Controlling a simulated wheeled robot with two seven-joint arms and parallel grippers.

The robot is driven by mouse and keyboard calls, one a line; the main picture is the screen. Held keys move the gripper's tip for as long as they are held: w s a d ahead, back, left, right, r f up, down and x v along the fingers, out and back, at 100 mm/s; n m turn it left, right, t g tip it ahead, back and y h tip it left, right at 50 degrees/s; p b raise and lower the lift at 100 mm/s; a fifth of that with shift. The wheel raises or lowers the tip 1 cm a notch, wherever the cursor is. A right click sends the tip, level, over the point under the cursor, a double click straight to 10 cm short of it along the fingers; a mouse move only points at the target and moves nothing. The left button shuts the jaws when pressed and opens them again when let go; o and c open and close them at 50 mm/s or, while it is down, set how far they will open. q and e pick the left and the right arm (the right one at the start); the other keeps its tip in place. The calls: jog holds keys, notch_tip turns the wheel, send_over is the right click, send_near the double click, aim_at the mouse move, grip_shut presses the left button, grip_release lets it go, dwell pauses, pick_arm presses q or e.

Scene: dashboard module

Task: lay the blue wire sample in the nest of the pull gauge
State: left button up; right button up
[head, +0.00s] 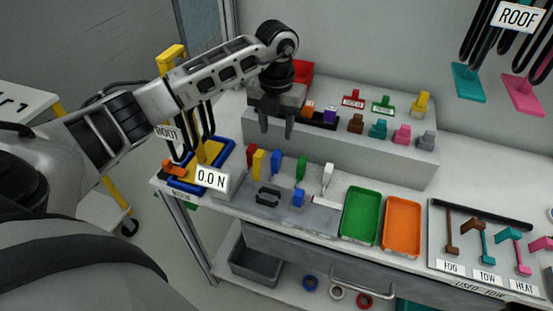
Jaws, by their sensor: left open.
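A row of upright wire samples stands along the back of the bench: red, yellow, blue, green and white. The blue wire sample (276,162) stands between the yellow and green ones. The pull gauge display (212,179) reads 0.0 N at the row's left. A grey plate (252,206) beside it carries a dark bracket (268,196) and a small blue block (298,198); I cannot tell which part is the nest. My left gripper (277,127) is open and empty, pointing down above and behind the blue sample, in front of the raised shelf. My right gripper is out of view.
A green tray (361,216) and an orange tray (402,225) lie right of the plate. The raised shelf (350,147) behind holds several coloured connectors. A board of hooked parts (437,262) fills the right.

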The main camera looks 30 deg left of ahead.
aim_at(276, 153)
pick_arm(q)
notch_tip(276, 153, down, 3)
jog(key=shift+f, duration=0.15)
jog(key=shift+s+d+f+p, duration=0.1)
jog(key=shift+f+p, duration=0.3)
jog(key=shift+f, duration=0.95)
jog(key=shift+s+d+f+p, duration=0.1)
jog(key=shift+f+p, duration=0.25)
jog(key=shift+f, duration=1)
jog(key=shift+a, duration=0.1)
grip_shut()
